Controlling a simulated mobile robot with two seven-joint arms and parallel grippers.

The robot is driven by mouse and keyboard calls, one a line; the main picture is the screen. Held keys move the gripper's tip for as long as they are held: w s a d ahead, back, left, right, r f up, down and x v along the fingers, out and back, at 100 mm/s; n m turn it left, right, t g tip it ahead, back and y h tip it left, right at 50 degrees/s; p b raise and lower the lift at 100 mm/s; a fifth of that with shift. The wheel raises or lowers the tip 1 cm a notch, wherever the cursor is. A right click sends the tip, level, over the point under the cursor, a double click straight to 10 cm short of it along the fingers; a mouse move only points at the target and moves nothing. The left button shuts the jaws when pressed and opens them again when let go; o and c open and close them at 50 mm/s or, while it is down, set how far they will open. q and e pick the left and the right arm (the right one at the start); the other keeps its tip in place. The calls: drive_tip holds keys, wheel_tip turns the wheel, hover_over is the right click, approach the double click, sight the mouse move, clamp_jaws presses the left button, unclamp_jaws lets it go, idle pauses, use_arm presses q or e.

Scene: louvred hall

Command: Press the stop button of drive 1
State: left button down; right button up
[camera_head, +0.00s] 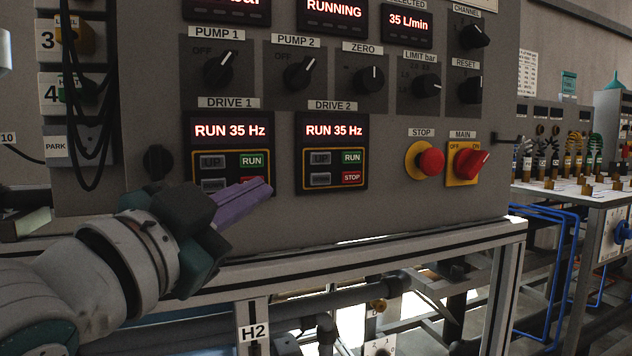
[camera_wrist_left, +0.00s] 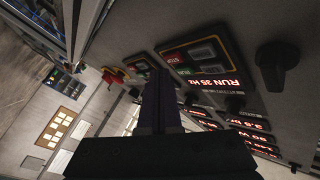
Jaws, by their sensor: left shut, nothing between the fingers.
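The drive 1 panel (camera_head: 229,134) is on the grey cabinet, its display reading RUN 35 Hz. In the left wrist view, the closed fingers (camera_wrist_left: 158,85) lie beside the drive 1 panel, whose red stop button (camera_wrist_left: 176,58) shows close to the tips. I cannot tell whether they touch. My right gripper is not in view.
The drive 2 panel (camera_head: 331,130) also reads RUN 35 Hz and has its own red STOP button (camera_head: 352,177). A red mushroom STOP button (camera_head: 430,161) and a red MAIN switch (camera_head: 470,163) stand further right. A black knob (camera_head: 158,160) sticks out left of drive 1.

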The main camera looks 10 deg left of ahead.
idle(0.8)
use_arm(q)
drive_tip(key=shift+w+a, duration=0.25)
drive_tip(key=shift+w, duration=0.1)
drive_tip(key=shift+w+a, duration=0.2)
drive_tip(key=shift+w, duration=0.1)
idle(0.5)
drive_tip(key=shift+s+d+p, duration=0.1)
drive_tip(key=shift+p, duration=0.25)
drive_tip(key=shift+s+d, duration=0.35)
drive_tip(key=shift+s, duration=0.2)
drive_tip(key=shift+p, duration=0.3)
drive_tip(key=shift+s+d+p, duration=0.4)
drive_tip(key=shift+s+d, duration=0.3)
drive_tip(key=shift+s, duration=0.35)
drive_tip(key=shift+s+d+p, duration=0.35)
drive_tip(key=shift+s+d, duration=0.35)
drive_tip(key=shift+s, duration=0.3)
